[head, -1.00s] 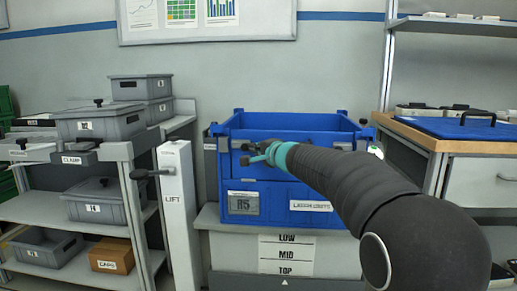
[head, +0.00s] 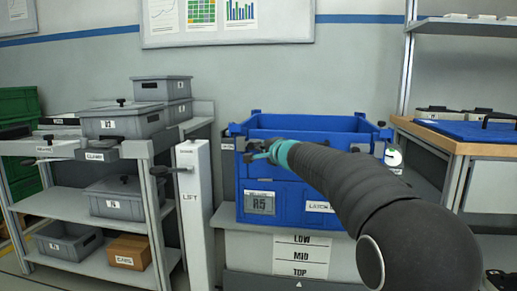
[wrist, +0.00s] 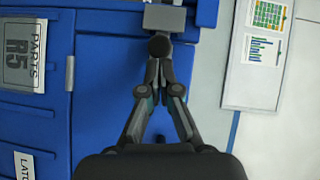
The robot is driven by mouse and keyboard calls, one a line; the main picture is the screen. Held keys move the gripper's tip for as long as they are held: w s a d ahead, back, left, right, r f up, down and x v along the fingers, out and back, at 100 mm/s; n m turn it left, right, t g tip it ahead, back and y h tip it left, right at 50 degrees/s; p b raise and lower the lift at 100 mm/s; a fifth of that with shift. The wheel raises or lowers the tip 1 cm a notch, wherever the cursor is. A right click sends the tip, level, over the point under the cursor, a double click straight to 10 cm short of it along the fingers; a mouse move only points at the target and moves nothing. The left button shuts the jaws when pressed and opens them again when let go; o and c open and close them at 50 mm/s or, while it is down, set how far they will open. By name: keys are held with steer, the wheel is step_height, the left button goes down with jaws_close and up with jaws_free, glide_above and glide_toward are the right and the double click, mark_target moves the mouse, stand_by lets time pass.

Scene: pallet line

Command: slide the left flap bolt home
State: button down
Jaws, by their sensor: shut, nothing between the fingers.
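The blue crate (head: 330,122) stands on a grey stand, its front flap facing me. The left flap bolt, a grey block with a dark round knob (wrist: 159,46), is on the flap's upper left. In the wrist view the knob lies just beyond my fingertips. My gripper (wrist: 157,68) is shut and empty, its tips at or very near the knob; I cannot tell whether they touch. In the head view my gripper (head: 254,155) is in front of the flap's upper left, and it partly hides the bolt. How far the bolt is slid is not clear.
A white post marked LIFT (head: 194,190) with a dark handle stands left of the crate. Grey shelving (head: 85,205) with bins is further left. A workbench (head: 440,137) is at the right. My arm covers the crate's right front.

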steer(key=w+d+b+v, duration=0.1)
steer(key=d+b+v, duration=0.1)
steer(key=v, duration=1)
steer(key=shift+s+r, duration=0.2)
steer(key=shift+r, duration=0.05)
steer(key=s+f+n+g+h+p, duration=0.15)
steer(key=s+f+n+g, duration=0.5)
steer(key=s+f, duration=0.8)
steer(key=s+d+f+n+g+h+p, duration=0.1)
steer(key=s+d, duration=0.5)
steer(key=s, duration=0.7)
steer(key=s+d+f+n+g+h+p, duration=0.1)
steer(key=s+d+n+h+p, duration=0.2)
steer(key=s, duration=1)
steer(key=shift+s+d+f+h+p, duration=0.2)
steer(key=shift+s+d+h+p, duration=0.15)
steer(key=shift+d+h+p, duration=1.4)
